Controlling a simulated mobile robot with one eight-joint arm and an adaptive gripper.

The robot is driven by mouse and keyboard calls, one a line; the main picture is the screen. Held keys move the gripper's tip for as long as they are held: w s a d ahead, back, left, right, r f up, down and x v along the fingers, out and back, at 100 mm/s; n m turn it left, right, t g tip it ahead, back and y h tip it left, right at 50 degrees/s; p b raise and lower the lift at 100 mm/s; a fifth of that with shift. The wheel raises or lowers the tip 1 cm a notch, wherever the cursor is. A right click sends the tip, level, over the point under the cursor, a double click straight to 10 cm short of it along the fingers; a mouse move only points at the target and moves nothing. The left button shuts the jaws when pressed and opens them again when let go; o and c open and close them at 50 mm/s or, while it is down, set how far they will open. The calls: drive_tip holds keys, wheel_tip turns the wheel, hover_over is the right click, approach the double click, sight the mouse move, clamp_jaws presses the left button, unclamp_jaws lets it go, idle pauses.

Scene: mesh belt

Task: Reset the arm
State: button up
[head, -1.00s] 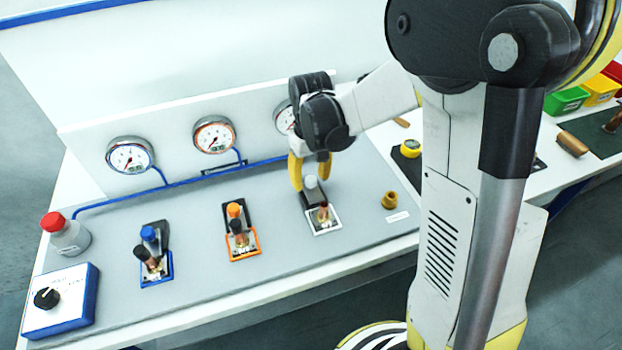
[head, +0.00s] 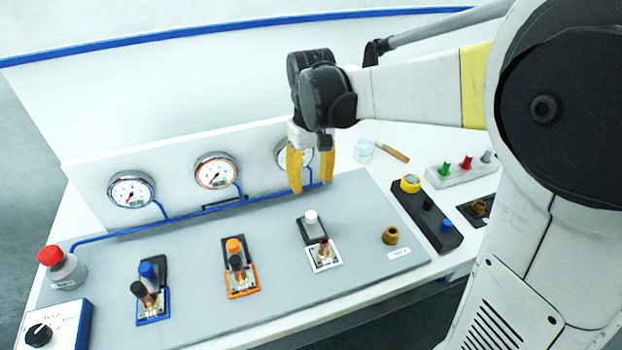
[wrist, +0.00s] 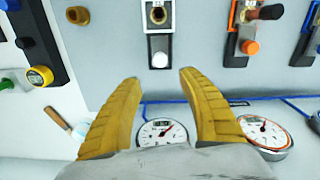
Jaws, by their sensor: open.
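My gripper (head: 310,188) has two yellow fingers and hangs in front of the right gauge, above the back edge of the grey panel. The fingers are apart, with nothing between them. It also shows in the wrist view (wrist: 160,78), with the fingers spread and the white-framed station (wrist: 158,42) beyond the tips. In the head view that station (head: 322,252), with its white-capped part, stands on the panel in front of my gripper, clear of it. My raised arm covers the right side of the head view.
The grey panel (head: 200,270) holds a blue-framed station (head: 152,300) and an orange-framed station (head: 240,270). Gauges (head: 131,189) line the upright board behind. A red-capped bottle (head: 62,266) stands at the left. A black block (head: 427,216) and a pegged rack (head: 462,168) are at the right.

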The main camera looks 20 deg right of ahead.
drive_tip(key=shift+s, duration=0.1)
idle(0.4)
drive_tip(key=s+m+t+b, duration=0.1)
drive_tip(key=s+t, duration=0.6)
drive_tip(key=s, duration=0.8)
drive_tip(key=shift+r+m+b, duration=0.15)
drive_tip(key=shift+m+b, duration=0.25)
drive_tip(key=shift+b, duration=0.2)
